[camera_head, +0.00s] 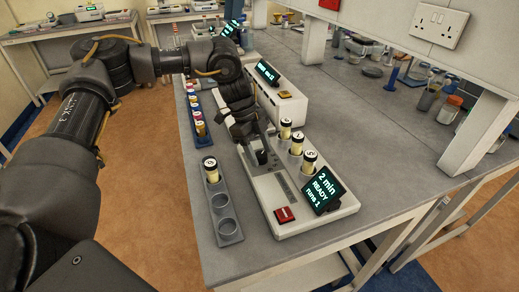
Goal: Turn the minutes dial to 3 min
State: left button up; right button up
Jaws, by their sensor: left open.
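The white tester (262,192) stands on the grey bench with its lit screen (323,190) reading "2 min READY runs 1". A dark knob (262,157), which looks like the minutes dial, sits at the tester's far left part. My left gripper (258,147) reaches down from behind to the knob, its fingers open around or right beside it. The fingers partly hide the knob, and I cannot tell if they touch it. The dial's markings are too small to read. My right gripper is out of view.
Capped vials (309,160) stand along the tester's right side, and a red button (284,214) is at its front. A grey rack (228,228) with one vial (211,172) stands to the left. Another white device (291,108) is behind.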

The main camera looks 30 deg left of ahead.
pick_arm(q)
jog(key=c, duration=0.9)
jog(key=shift+c, duration=0.4)
jog(key=shift+r+m+p, duration=0.15)
jog(key=shift+m+p, duration=0.35)
jog(key=shift+p, duration=0.3)
jog(key=shift+w+m+g+p, duration=0.1)
jog(key=shift+m+g+p, duration=0.5)
jog(key=shift+m+p, duration=0.95)
jog(key=shift+m, duration=0.15)
jog(key=shift+w+m+g+y+p, duration=0.1)
jog(key=shift+m+g+y+p, duration=0.35)
jog(key=shift+m, duration=0.35)
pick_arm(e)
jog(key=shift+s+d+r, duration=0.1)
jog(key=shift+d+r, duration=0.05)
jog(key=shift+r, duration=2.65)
